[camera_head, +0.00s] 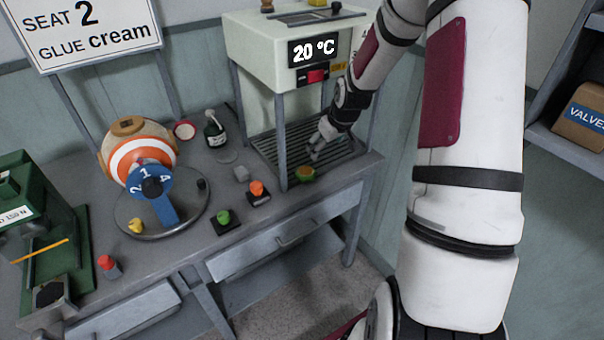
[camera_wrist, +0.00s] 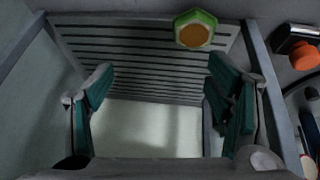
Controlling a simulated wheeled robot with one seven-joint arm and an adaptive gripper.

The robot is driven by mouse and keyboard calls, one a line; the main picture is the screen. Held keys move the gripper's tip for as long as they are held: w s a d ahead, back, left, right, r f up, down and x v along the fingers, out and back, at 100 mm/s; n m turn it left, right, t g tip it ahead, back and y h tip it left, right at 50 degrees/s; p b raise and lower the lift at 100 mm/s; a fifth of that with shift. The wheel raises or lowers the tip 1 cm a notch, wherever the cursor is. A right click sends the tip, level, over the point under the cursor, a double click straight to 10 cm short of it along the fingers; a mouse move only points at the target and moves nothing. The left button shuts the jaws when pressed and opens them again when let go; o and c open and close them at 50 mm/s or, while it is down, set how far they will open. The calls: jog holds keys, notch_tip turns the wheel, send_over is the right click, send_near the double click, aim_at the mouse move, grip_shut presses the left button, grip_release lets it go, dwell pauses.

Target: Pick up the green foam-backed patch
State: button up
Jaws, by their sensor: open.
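The green patch (camera_head: 305,174) is a small hexagonal piece with an orange-brown face. It lies at the front edge of the slatted grille in the machine's bay. In the wrist view the patch (camera_wrist: 195,29) shows its green rim, near the top, beyond my fingertips. My gripper (camera_head: 318,146) is inside the bay, low over the grille and behind the patch in the head view. In the wrist view my gripper (camera_wrist: 161,75) has its two teal-padded fingers wide apart, with nothing between them. The patch is apart from both fingers.
The machine's posts (camera_head: 281,142) stand around the grille (camera_wrist: 140,45). Left of it are an orange-topped block (camera_head: 258,193), a green-topped block (camera_head: 223,221), a dark bottle (camera_head: 214,130) and a numbered turntable holding a striped ball (camera_head: 140,160). A green press (camera_head: 42,225) stands far left.

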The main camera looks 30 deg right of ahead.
jog(key=s+a+r+g+y+b, duration=0.1)
jog(key=s+a+r+b, duration=0.1)
jog(key=a+b, duration=0.15)
send_over(308, 173)
jog(key=s, duration=0.3)
jog(key=shift+n+y, duration=0.3)
jog(key=shift+n, duration=0.1)
notch_tip(308, 173, down, 8)
jog(key=shift+w+a+r+b, duration=0.1)
jog(key=shift+w+r+b, duration=0.05)
jog(key=shift+b, duration=0.2)
jog(key=shift+d+x, duration=0.15)
jog(key=shift+x, duration=1.15)
jog(key=shift+d+x, duration=0.2)
jog(key=shift+x, duration=1.15)
jog(key=c, duration=1)
